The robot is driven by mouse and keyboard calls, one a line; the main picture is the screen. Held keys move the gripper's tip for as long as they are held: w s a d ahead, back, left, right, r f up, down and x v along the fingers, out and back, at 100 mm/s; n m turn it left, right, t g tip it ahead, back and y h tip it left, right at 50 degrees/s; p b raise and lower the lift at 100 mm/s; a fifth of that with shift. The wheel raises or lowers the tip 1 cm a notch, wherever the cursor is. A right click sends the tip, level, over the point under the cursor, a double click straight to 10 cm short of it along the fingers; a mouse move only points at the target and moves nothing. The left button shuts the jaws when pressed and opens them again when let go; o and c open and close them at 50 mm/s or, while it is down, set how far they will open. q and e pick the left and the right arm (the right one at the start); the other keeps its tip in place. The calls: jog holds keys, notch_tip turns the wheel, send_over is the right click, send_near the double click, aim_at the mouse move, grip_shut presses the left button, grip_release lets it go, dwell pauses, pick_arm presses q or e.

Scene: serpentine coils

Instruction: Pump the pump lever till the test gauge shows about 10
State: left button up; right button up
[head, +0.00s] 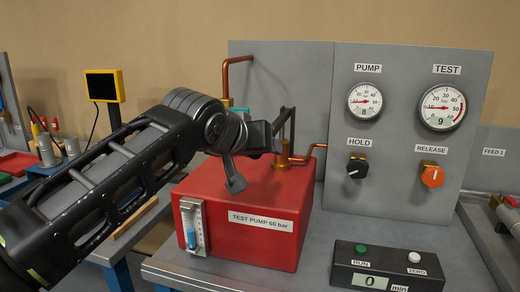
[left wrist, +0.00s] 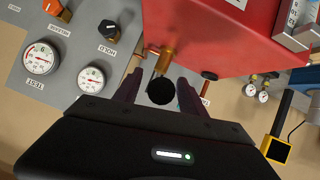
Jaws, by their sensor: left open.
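The red test pump (head: 243,213) stands on the bench with a brass fitting (head: 282,158) on top. My left gripper (head: 279,128) is over the pump beside this fitting. In the left wrist view, the round black end of the pump lever (left wrist: 161,91) lies between the two open fingers; I cannot tell whether they touch it. The rest of the lever is mostly hidden or hard to tell from the gripper. The test gauge (head: 442,107) shows 9 in its number window and also shows in the left wrist view (left wrist: 41,58). My right gripper is not in view.
The grey panel (head: 408,60) behind carries the pump gauge (head: 365,100), black hold knob (head: 357,169) and orange release knob (head: 432,177). Copper pipes rise near the pump. A black timer box (head: 388,267) reading 0 stands in front right.

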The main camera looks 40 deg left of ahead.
pick_arm(q)
jog(key=v, duration=0.7)
jog(key=shift+s, duration=0.4)
jog(key=shift+r, duration=0.1)
dwell(1.6)
